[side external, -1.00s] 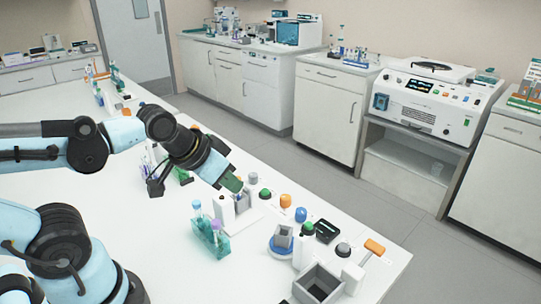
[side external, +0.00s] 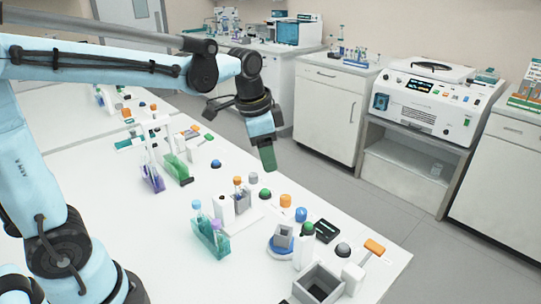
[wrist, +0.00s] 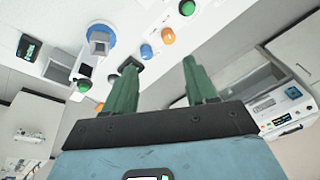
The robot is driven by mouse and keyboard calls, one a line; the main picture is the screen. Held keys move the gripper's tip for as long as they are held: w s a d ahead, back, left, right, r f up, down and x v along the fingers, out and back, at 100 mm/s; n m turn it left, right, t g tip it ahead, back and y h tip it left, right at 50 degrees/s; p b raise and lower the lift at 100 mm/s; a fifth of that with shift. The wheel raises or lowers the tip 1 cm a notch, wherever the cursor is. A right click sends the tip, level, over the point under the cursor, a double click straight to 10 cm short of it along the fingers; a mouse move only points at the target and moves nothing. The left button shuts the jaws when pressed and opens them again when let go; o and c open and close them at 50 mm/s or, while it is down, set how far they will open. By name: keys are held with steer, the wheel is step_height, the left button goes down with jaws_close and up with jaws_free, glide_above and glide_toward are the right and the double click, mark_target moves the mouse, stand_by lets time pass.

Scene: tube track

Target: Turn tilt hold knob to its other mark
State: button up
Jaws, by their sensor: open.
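My gripper (side external: 268,164) has green fingers and hangs pointing down, beyond the far edge of the white table and above table height in the side external view. In the wrist view its two fingers (wrist: 160,68) stand apart with nothing between them. The orange knob (wrist: 168,36) and blue knob (wrist: 147,52) also show in the wrist view, beyond the fingertips. I cannot tell which is the tilt hold knob; no marks are legible.
A tube rack (side external: 211,240), a blue round base with a grey block (side external: 283,242), a grey open box (side external: 318,284) and an orange-topped handle (side external: 374,247) crowd the near table end. More racks stand further left. The floor beyond the table is clear.

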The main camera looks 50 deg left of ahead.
mark_target(285, 197)
steer(key=w+f+m+g, duration=0.3)
steer(key=w+f+m, duration=0.1)
steer(key=w, duration=0.3)
steer(key=f, duration=1.2)
steer(key=shift+s+a, duration=0.15)
steer(key=shift+a, duration=0.2)
jaws_close()
